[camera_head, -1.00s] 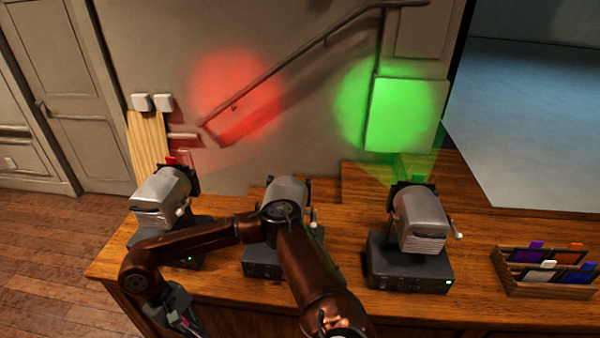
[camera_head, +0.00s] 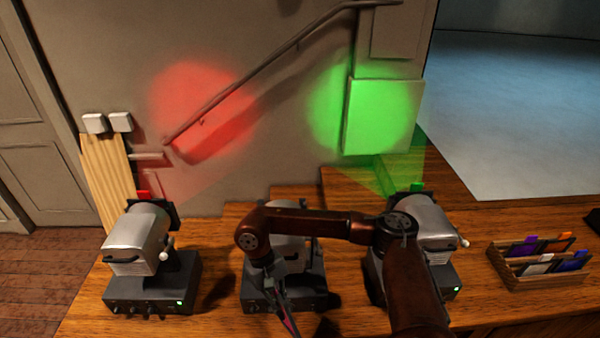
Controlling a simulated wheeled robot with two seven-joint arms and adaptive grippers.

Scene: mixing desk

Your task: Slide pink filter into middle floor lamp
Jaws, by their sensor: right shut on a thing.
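The middle floor lamp (camera_head: 292,281) has a silver head on a dark base. My right forearm crosses in front of it and hides much of the head. My right gripper (camera_head: 283,314) hangs down in front of the lamp's base, near the bottom edge of the picture. It is shut on the pink filter (camera_head: 289,324), of which only a thin pink strip shows. The filter is below and apart from the lamp's head. My left gripper is out of view.
The left lamp (camera_head: 139,243) holds a red filter (camera_head: 143,193) and casts red light. The right lamp (camera_head: 431,233), partly behind my arm, casts green light. A wooden rack (camera_head: 540,270) with several filters stands at the right.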

